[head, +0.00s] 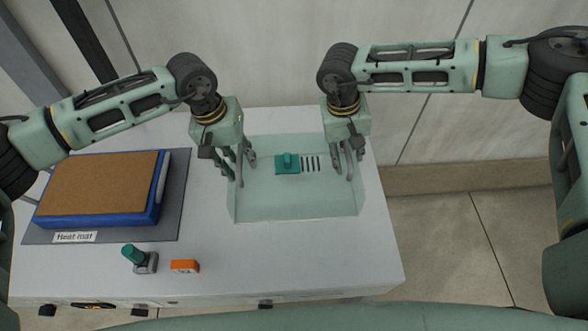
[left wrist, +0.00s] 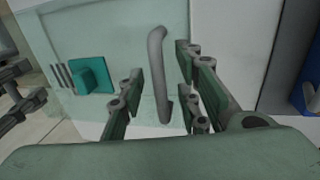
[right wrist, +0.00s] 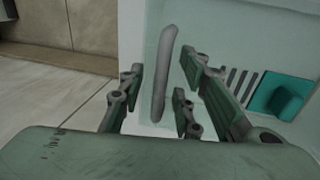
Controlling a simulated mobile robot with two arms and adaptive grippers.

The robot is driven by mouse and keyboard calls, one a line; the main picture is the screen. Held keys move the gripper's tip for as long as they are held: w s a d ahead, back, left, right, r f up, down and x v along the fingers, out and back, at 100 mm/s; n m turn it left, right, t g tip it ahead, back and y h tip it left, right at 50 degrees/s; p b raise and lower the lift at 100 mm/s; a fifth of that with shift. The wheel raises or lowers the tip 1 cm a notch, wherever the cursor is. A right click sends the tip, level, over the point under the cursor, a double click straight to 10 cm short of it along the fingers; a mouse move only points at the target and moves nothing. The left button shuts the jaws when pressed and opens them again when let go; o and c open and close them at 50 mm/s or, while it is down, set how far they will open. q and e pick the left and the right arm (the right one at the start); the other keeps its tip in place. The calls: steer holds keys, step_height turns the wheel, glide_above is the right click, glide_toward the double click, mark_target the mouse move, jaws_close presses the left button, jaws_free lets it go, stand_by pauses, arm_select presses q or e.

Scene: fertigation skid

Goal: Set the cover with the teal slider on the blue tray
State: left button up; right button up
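The cover (head: 300,205) is a pale, translucent green box on the white table, with a teal slider (head: 287,164) and dark vent slots on top. The blue tray (head: 112,219), filled with brown material, lies to its left. My left gripper (head: 240,170) is open at the cover's left end, its fingers either side of a grey handle (left wrist: 158,80). My right gripper (head: 347,163) is open at the right end, its fingers either side of the other handle (right wrist: 164,80). Gaps show between fingers and handles. The slider also shows in the left wrist view (left wrist: 92,75) and right wrist view (right wrist: 282,97).
The tray rests on a grey mat (head: 170,225) labelled "Heat mat". A teal-topped knob or valve (head: 140,259) and an orange block (head: 185,266) stand near the table's front. A wall is behind; tiled floor lies to the right.

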arm_select(q)
jaws_close()
arm_select(e)
jaws_close()
arm_select(q)
steer(key=shift+r, duration=0.1)
